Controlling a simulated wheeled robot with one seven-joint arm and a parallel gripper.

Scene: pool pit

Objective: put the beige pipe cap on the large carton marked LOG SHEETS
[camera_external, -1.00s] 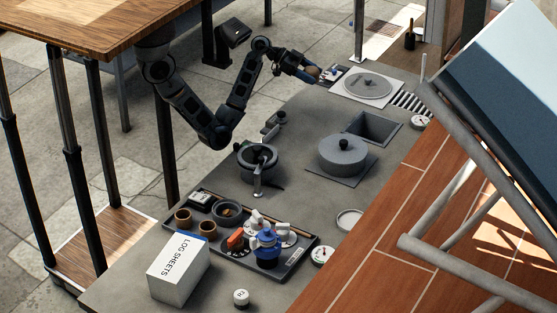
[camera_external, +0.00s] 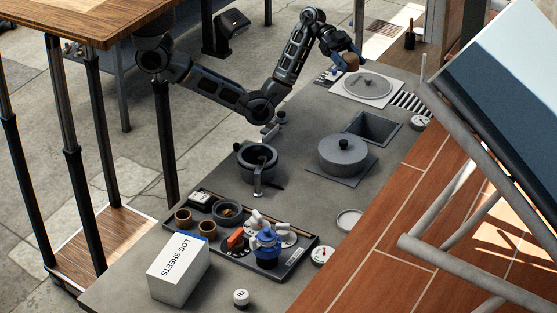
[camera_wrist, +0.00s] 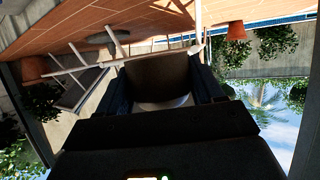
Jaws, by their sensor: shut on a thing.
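The beige pipe cap (camera_external: 349,63) is between the jaws of my gripper (camera_external: 345,59), above the far end of the grey counter. It looks brownish in shade. In the wrist view the cap (camera_wrist: 158,78) fills the space between the two dark fingers, and a pale round part shows below it. My gripper is shut on it. The large white carton marked LOG SHEETS (camera_external: 172,285) stands at the counter's near left end, far from my gripper. The carton's top is bare, with a blue strip at its far edge.
A dark tray (camera_external: 289,272) behind the carton holds brown cups, a bowl and a blue-topped item. A mortar-like pot (camera_external: 257,160), a lidded grey pot (camera_external: 342,155) and a square opening (camera_external: 374,127) lie between gripper and carton. A small white item (camera_external: 241,298) stands right of the carton.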

